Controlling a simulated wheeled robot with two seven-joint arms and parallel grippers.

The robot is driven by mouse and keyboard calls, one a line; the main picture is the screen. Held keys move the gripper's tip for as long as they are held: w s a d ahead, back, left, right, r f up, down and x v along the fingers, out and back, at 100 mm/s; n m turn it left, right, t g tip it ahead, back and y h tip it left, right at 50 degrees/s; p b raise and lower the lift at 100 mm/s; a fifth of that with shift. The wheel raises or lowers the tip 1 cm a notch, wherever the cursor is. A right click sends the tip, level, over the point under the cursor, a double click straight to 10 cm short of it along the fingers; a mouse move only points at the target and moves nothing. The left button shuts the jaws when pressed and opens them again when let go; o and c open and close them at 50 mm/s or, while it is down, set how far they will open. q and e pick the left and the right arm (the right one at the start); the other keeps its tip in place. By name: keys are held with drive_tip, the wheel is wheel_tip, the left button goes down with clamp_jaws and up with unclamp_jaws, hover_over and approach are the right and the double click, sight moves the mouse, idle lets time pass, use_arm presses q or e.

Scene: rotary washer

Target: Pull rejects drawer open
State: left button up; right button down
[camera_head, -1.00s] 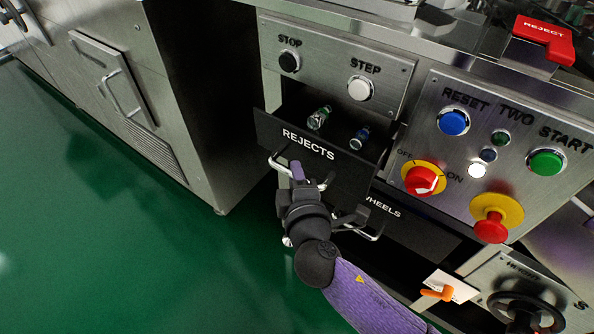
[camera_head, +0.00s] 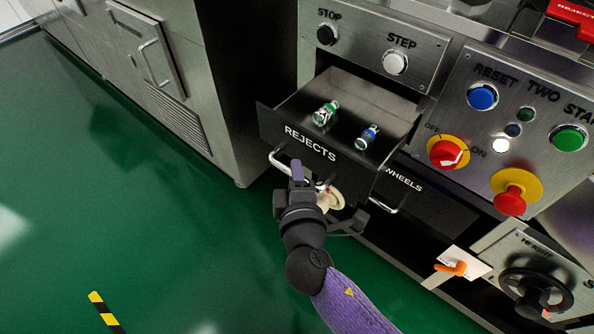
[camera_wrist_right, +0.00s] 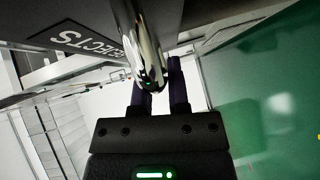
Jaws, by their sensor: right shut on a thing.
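The rejects drawer (camera_head: 318,150) stands well out of the machine, with its dark front labelled REJECTS. My right gripper (camera_head: 308,180) is shut on the drawer's chrome handle (camera_head: 278,158), in front of the drawer. In the right wrist view the handle (camera_wrist_right: 147,45) passes at the fingers (camera_wrist_right: 160,80), and the REJECTS label shows upper left. My left gripper is not in view.
The wheels drawer (camera_head: 425,200) sits lower right, beside my right gripper. Above are the stop (camera_head: 327,35) and step (camera_head: 395,62) buttons. A red-and-yellow emergency button (camera_head: 510,195) is to the right. Green floor (camera_head: 130,200) is clear on the left.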

drive_tip(key=c, duration=0.7)
unclamp_jaws()
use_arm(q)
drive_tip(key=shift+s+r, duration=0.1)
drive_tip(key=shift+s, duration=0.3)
use_arm(e)
drive_tip(key=shift+o, duration=0.4)
drive_tip(key=shift+s, duration=0.1)
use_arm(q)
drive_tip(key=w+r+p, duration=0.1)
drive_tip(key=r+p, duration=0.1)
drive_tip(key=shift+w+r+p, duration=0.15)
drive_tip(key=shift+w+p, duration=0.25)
use_arm(e)
drive_tip(key=v, duration=0.9)
drive_tip(key=shift+s, duration=0.35)
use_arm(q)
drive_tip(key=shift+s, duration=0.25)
use_arm(e)
drive_tip(key=shift+d, duration=0.1)
